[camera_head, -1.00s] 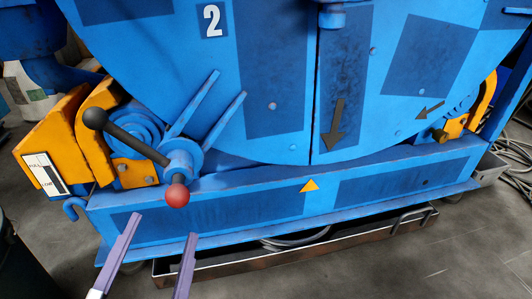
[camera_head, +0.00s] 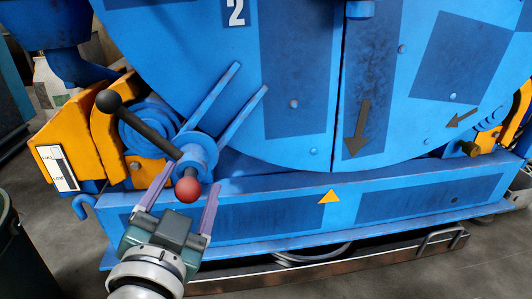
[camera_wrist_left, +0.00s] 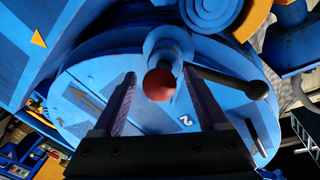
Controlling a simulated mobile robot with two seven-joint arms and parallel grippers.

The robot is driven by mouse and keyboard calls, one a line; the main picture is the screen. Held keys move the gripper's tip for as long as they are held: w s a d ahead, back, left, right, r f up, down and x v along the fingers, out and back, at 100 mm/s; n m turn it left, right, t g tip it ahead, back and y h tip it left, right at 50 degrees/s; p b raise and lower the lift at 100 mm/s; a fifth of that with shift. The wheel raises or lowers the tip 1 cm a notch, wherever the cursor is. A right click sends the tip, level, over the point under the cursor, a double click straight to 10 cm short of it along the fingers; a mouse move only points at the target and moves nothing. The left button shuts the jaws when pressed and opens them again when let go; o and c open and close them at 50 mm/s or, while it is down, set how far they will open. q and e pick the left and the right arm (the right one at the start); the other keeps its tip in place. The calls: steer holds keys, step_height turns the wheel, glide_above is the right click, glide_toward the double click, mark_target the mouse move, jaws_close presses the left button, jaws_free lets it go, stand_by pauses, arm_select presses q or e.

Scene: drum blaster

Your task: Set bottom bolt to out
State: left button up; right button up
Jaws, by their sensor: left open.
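The bottom bolt's lever shows in the head view as a bar through a blue hub, with a red ball (camera_head: 187,190) at its lower end and a black ball (camera_head: 108,101) at its upper left end. In the wrist view the red ball (camera_wrist_left: 159,85) lies between the finger lines and the black ball (camera_wrist_left: 258,90) is off to the right. My left gripper (camera_head: 193,175) is open, its two purple fingers on either side of the red ball in the picture. I see no closed grip; the depth gap is hard to judge. My right gripper is out of view.
A blue drum (camera_head: 300,60) marked 2 rises behind the lever. Orange brackets (camera_head: 105,140) and a white label (camera_head: 57,168) stand to the left. A blue frame beam (camera_head: 260,220) runs below, above a metal tray (camera_head: 330,262) on the floor.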

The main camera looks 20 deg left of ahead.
arm_select(q)
steer(key=shift+c, duration=0.4)
jaws_close()
stand_by(0.9)
